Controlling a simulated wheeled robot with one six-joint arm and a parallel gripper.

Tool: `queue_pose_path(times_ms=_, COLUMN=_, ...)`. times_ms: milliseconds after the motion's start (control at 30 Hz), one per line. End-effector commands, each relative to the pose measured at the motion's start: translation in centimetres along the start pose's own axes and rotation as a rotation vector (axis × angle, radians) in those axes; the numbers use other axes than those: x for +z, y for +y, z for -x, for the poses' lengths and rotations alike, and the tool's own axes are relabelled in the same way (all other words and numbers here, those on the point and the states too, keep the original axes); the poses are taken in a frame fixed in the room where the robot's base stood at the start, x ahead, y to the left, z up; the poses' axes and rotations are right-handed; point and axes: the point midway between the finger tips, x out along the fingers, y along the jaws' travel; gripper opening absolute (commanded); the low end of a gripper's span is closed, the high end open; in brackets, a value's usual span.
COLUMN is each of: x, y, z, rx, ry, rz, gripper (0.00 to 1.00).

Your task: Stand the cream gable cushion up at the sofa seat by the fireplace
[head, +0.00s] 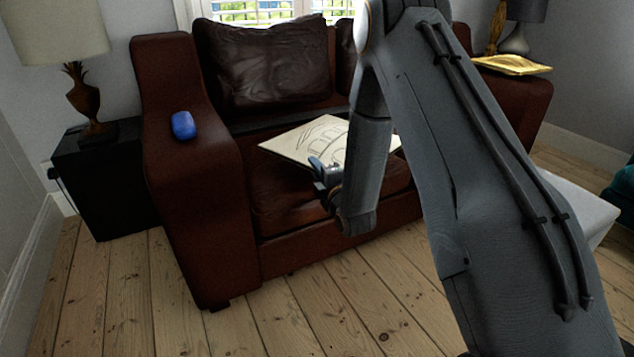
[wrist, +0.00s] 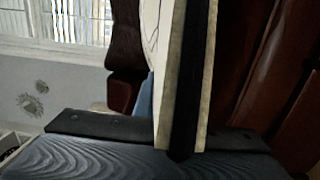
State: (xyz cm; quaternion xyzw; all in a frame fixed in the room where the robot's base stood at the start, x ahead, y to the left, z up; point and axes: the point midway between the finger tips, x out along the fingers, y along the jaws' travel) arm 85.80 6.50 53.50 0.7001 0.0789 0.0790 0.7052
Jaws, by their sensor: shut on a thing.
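The cream gable cushion (head: 306,139) is a thin cream square with a dark line drawing on its face. In the head view it lies roughly flat at or just above the sofa seat (head: 285,197); contact is unclear. My gripper (head: 325,172) is shut on its near edge. My arm hides the cushion's right part. In the wrist view the cushion (wrist: 170,75) shows edge-on as a pale band beside a dark strip, running up from my gripper's body. The sofa is dark red-brown leather. I see no fireplace.
A dark brown cushion (head: 265,60) leans on the sofa back. A blue object (head: 183,125) lies on the left armrest. A gold tray-like object (head: 511,64) is at the right armrest. A lamp (head: 83,65) stands on a black side table (head: 105,180). Floorboards in front are clear.

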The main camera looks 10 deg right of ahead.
Motion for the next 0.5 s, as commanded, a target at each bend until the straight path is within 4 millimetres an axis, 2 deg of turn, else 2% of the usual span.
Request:
queue_pose_path(times_ms=167, x=0.0, y=-1.4, z=-0.1, rx=0.006, ry=0.0, rz=0.001, gripper=0.0)
queue_pose_path(times_ms=367, x=0.0, y=-4.1, z=-0.1, rx=0.003, ry=0.0, rz=0.001, gripper=0.0)
queue_pose_path(times_ms=500, x=0.0, y=-4.4, z=-0.1, rx=0.006, ry=0.0, rz=0.001, gripper=0.0)
